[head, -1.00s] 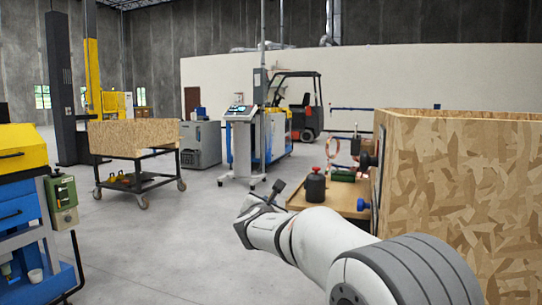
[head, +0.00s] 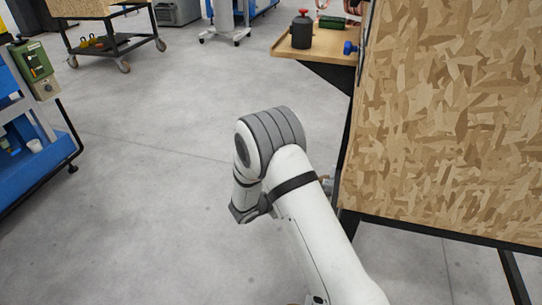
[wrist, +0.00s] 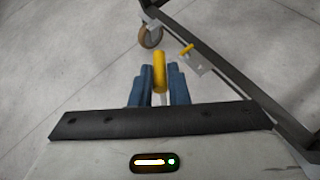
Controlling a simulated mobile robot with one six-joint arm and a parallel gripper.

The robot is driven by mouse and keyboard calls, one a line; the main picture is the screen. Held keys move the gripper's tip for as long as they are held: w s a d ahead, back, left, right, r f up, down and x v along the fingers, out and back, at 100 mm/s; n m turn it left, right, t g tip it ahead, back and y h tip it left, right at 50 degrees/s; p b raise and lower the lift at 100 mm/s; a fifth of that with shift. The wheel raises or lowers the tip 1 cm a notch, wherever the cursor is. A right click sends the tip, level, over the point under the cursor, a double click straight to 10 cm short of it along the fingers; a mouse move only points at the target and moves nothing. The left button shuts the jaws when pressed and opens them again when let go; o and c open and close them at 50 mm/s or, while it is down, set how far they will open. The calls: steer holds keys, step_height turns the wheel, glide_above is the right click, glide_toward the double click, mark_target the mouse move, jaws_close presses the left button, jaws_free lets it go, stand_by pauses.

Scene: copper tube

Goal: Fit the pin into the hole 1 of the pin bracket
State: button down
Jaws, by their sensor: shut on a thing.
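My gripper (wrist: 160,78) shows in the wrist view, its blue fingers shut on a yellow pin (wrist: 160,68). The pin stands out beyond the fingertips, over the floor and apart from the frame. A small light metal plate, apparently the pin bracket (wrist: 197,63), sits on a dark frame bar up and to the right of the gripper. A short yellow piece (wrist: 187,49) sticks out by it. The bracket's holes cannot be made out. In the head view my arm reaches down beside the chipboard crate, and the gripper's fingers and the pin cannot be seen there.
A chipboard crate (head: 455,110) on a black frame fills the right of the head view. A caster wheel (wrist: 150,36) stands ahead in the wrist view. A wooden workbench (head: 318,55) is behind. Open floor (head: 150,180) lies to the left.

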steer(key=s+d+f+m+g+h, duration=0.1)
steer(key=s+d+f+h, duration=0.3)
steer(key=s+d+f, duration=0.6)
steer(key=s+g, duration=0.1)
steer(key=s, duration=0.2)
steer(key=shift+s+d+f, duration=0.15)
steer(key=shift+s+f, duration=0.05)
steer(key=shift+f, duration=0.1)
steer(key=shift+r+p, duration=0.1)
steer(key=shift+p, duration=0.2)
steer(key=shift+s+f+b, duration=0.1)
steer(key=shift+f+b, duration=2.15)
steer(key=shift+f, duration=0.5)
steer(key=shift+f+b, duration=3.1)
steer(key=shift+f, duration=0.55)
steer(key=c, duration=1.3)
jaws_free()
steer(key=shift+a, duration=0.2)
